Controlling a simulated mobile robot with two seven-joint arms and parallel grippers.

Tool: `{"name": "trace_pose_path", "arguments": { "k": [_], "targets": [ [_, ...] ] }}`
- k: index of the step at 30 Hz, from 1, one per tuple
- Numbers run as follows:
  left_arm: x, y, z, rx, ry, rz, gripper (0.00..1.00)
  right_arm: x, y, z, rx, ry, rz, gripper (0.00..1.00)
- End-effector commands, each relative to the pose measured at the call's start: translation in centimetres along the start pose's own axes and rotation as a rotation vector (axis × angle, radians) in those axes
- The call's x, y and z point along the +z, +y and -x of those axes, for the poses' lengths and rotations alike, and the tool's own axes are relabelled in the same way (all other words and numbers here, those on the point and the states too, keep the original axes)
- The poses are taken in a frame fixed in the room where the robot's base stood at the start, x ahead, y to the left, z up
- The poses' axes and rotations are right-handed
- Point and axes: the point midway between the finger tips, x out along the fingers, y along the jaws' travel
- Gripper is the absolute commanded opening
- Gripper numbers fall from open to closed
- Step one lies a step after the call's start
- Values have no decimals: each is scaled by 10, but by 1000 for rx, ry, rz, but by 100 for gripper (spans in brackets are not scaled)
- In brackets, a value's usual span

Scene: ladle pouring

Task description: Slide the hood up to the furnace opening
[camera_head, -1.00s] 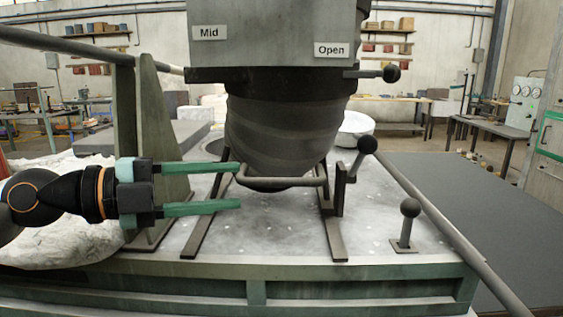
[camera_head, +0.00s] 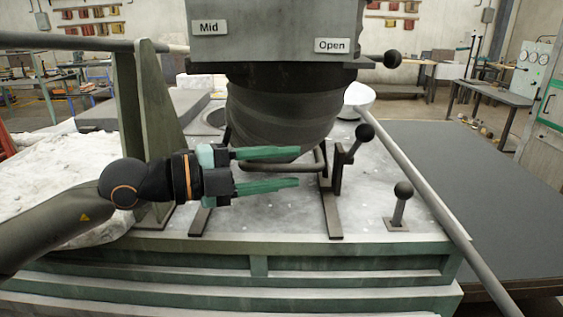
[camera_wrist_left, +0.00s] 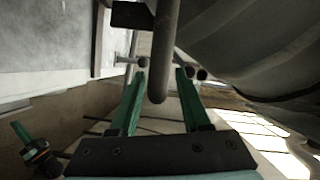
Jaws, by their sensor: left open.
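The hood is a dark ribbed duct (camera_head: 285,112) under a grey box (camera_head: 275,30) labelled Mid and Open. A bar handle (camera_head: 262,167) sits low on its front, and it also shows in the left wrist view (camera_wrist_left: 163,50). The round furnace opening (camera_head: 208,117) is partly visible behind the hood's left side. My left gripper (camera_head: 298,167) is open, its green fingers level at the handle. In the left wrist view the bar appears between the two fingers (camera_wrist_left: 161,73); contact cannot be told. My right gripper (camera_wrist_left: 22,132) seems to show at the lower left there, too small to judge.
A lever with a black knob (camera_head: 364,133) stands right of the handle, and a short knobbed lever (camera_head: 402,200) is further right. A green upright bracket (camera_head: 150,125) stands at left. A long grey rail (camera_head: 420,185) slopes along the right edge.

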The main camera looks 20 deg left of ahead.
Motion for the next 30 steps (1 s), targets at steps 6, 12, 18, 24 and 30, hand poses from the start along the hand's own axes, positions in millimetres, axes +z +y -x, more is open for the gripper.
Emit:
{"name": "trace_pose_path", "arguments": {
  "k": [6, 12, 18, 24, 30],
  "targets": [
    [0, 0, -1, 0, -1, 0, 47, 0, 0, 0, -1, 0, 0, 0],
    [0, 0, -1, 0, -1, 0, 31, -1, -1, 0, -1, 1, 0, 0],
    [0, 0, 0, 0, -1, 0, 9, -1, 0, 0, -1, 1, 0, 0],
    [0, 0, 0, 0, -1, 0, 0, -1, 0, 0, -1, 1, 0, 0],
    [0, 0, 0, 0, -1, 0, 0, -1, 0, 0, -1, 1, 0, 0]
  ]
}}
